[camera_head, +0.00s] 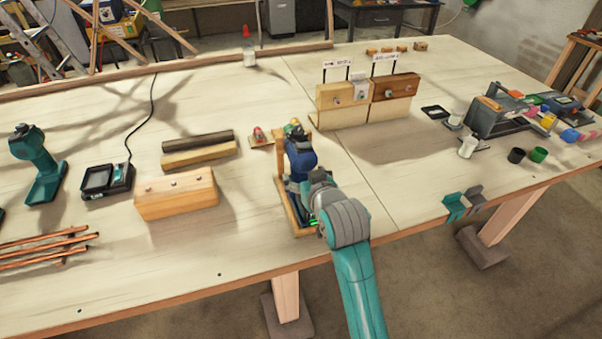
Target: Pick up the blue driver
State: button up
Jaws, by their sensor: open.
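The blue driver (299,155) stands in a wooden stand (280,172) at the middle of the table's near part. Its dark blue body shows above my wrist; its lower part is largely hidden. My gripper (303,192) is at the near side of the driver, very close to it in the picture. The gripper is open. Its fingertips are mostly hidden by my own wrist, and I cannot tell whether they touch the driver.
A teal driver (38,160) and a black charger (105,180) stand at the left. A wooden block (176,195) lies left of the stand, copper rods (45,248) near the left edge. Wooden blocks with signs (342,100) stand behind right.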

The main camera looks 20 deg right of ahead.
aim_at(301, 170)
jog(key=x, duration=0.5)
jog(key=shift+d, duration=0.25)
grip_shut()
jog(key=shift+r, duration=0.1)
